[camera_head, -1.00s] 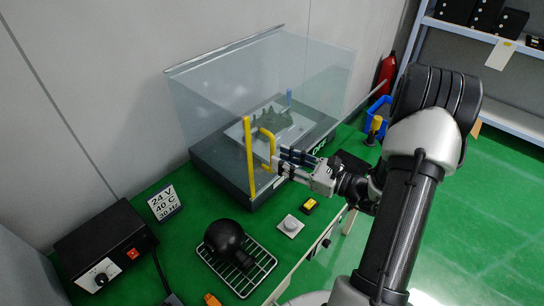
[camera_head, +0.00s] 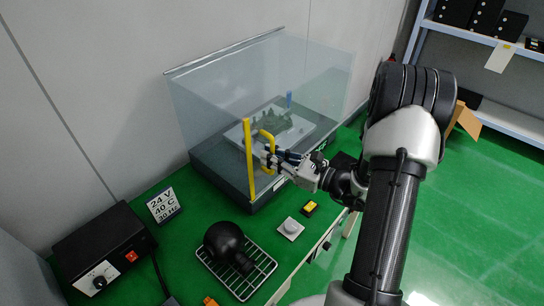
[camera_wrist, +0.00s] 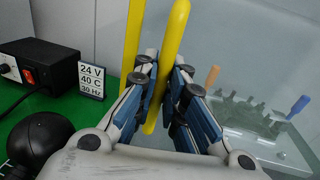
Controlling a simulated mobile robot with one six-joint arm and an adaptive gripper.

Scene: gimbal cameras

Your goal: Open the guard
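The guard (camera_head: 225,105) is a clear box-shaped cover, shut down over a dark base on the green bench. A yellow handle (camera_head: 263,146) stands on its front, beside a taller yellow post (camera_head: 249,160). My gripper (camera_head: 270,153) is at the handle, fingers pointing toward the guard. In the wrist view the handle bar (camera_wrist: 169,60) passes between the two fingers (camera_wrist: 165,75), with the yellow post just left. The fingers look apart around the bar; contact is not clear.
A black power box (camera_head: 105,250), a sign (camera_head: 163,205), a black round object (camera_head: 226,243) on a wire rack (camera_head: 262,268), a grey knob (camera_head: 290,228) and a yellow button (camera_head: 309,209) are on the bench. Shelves (camera_head: 480,37) stand at the right.

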